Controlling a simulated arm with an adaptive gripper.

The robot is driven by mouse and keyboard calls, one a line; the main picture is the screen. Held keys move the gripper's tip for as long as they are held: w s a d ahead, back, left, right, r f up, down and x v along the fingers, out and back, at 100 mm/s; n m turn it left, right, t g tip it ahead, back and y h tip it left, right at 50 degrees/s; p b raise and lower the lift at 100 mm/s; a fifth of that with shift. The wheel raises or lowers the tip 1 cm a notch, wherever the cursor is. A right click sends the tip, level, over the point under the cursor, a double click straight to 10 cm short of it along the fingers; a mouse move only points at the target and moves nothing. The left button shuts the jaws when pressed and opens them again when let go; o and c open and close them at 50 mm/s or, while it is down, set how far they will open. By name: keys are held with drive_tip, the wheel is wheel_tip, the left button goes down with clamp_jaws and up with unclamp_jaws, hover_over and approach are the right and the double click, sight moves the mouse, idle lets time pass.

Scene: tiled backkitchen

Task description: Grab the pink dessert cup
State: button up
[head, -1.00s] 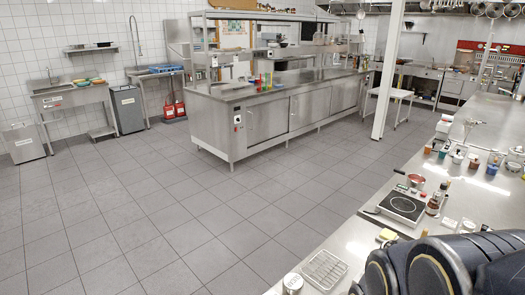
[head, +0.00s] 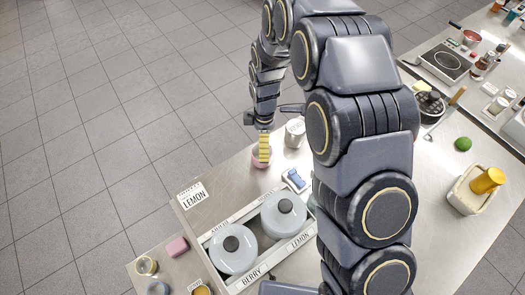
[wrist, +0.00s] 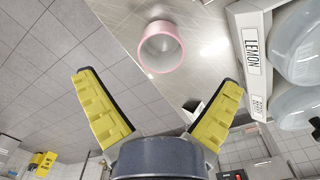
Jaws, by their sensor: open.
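The pink dessert cup (wrist: 161,62) shows in the wrist view, upper middle, its round open mouth facing the camera. It looks empty. In the head view the cup (head: 257,162) stands on the steel counter near its edge, partly hidden behind a yellow finger. My gripper (wrist: 158,84) is open, its two yellow fingers spread wide, with nothing between them. The cup lies beyond the fingertips, roughly centred between them. In the head view my gripper (head: 264,146) is right at the cup; whether they touch I cannot tell.
A metal canister (head: 295,133) stands close right of the cup. A blue-and-white item (head: 295,180) and a tray labelled BERRY and LEMON (head: 217,238) with two lidded pots are nearer. A LEMON card (head: 191,195) lies left. Open floor lies beyond the counter edge.

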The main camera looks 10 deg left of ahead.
drive_tip(key=f, duration=0.8)
drive_tip(key=shift+s+a, duration=0.1)
drive_tip(key=shift+a, duration=0.15)
drive_tip(key=c, duration=1.2)
